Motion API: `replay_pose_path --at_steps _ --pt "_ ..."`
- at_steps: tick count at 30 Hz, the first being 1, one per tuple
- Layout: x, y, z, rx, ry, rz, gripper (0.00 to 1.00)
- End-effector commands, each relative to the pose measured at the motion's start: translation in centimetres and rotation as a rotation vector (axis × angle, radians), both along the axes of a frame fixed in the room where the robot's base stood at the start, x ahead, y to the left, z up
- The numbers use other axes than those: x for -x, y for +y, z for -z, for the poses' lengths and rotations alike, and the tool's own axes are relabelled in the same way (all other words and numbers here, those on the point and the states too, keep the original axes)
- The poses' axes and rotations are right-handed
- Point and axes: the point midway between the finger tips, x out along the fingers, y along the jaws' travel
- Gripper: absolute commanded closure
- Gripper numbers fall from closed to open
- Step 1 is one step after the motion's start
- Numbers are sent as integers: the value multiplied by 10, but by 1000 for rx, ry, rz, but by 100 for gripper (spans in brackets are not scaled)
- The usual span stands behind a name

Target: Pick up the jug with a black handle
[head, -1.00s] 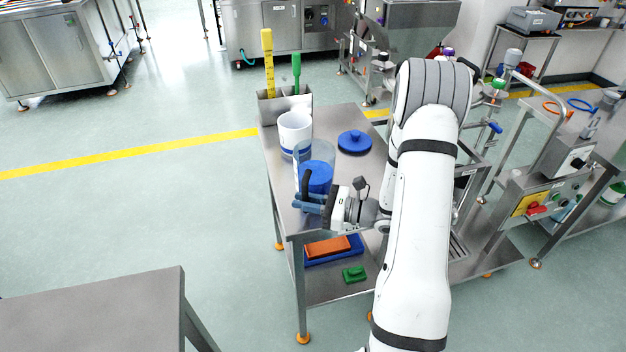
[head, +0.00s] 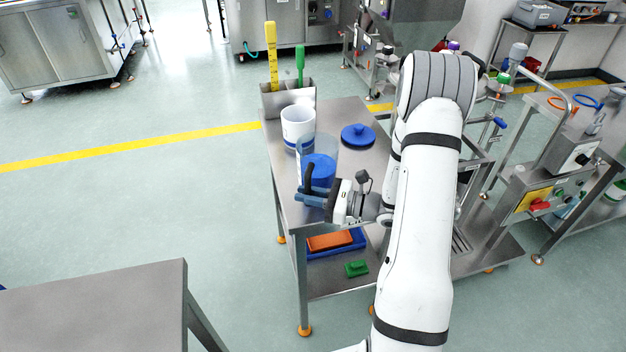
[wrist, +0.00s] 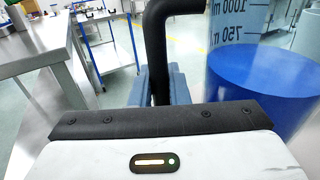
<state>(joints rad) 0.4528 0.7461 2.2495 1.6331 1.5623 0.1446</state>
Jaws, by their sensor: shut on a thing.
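The clear jug (head: 320,165) holds blue contents and has a black handle (head: 308,178). It is over the near part of the steel cart top (head: 362,180); I cannot tell whether it touches the top. My gripper (head: 310,196) has blue fingers and is shut on the lower part of the handle. In the wrist view the black handle (wrist: 157,45) runs down between the blue fingers (wrist: 160,88). The jug's printed wall and blue contents (wrist: 262,85) show at the right there.
A white tub (head: 297,125) stands just behind the jug. A blue lid (head: 358,135) lies to the right. A steel holder (head: 288,100) with yellow and green tools is at the back. Another steel table (head: 95,310) stands at the lower left, with open floor between.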

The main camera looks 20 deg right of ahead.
Motion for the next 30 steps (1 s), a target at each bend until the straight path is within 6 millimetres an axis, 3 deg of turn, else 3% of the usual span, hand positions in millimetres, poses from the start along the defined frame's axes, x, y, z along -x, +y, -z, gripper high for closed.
replay_pose_path --at_steps 8,21,30 --pt "-1 -1 -11 0 -4 1 100" --pt "0 -1 -77 2 -8 1 100" --pt "0 -1 -100 0 -4 1 100"
